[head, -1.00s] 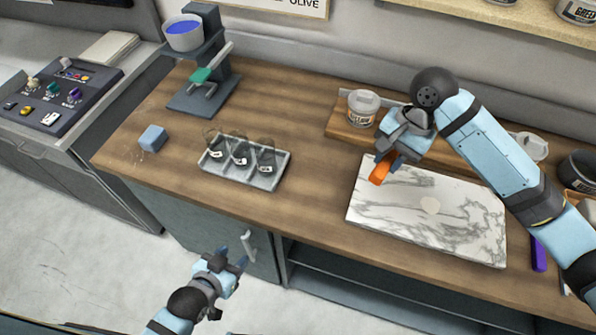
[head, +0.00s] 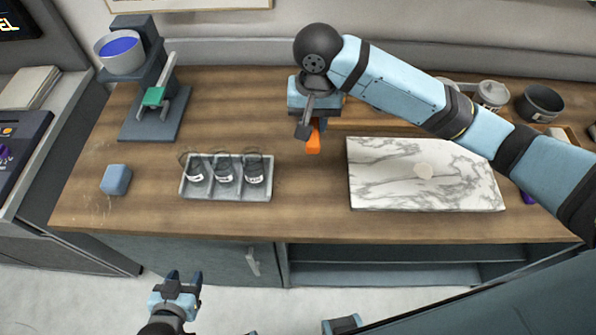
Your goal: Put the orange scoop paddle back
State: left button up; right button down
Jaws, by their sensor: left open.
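The orange scoop paddle (head: 313,142) is held at my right gripper (head: 312,124), its orange end pointing down. The gripper's fingers look closed on it and hide its upper part. They are over the wooden counter, between the tray of jars (head: 225,194) and the white marble slab (head: 425,190). I cannot tell how high the paddle is above the counter. My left gripper (head: 180,281) is open and empty, low in front of the counter, over the floor side.
A grey stand (head: 150,122) with a blue-filled pot (head: 120,52) and green-tipped lever is at the back left. A blue block (head: 116,180) lies near the left edge. A purple-handled tool, pots and a dark bowl (head: 540,103) are on the right. The front middle counter is clear.

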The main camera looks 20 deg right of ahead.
aim_at(310, 180)
notch_tip(310, 180, down, 20)
jog(key=shift+r+p, duration=0.1)
jog(key=shift+p, duration=0.4)
jog(key=c, duration=0.9)
grip_release()
notch_tip(310, 180, up, 12)
jog(key=shift+b, duration=0.3)
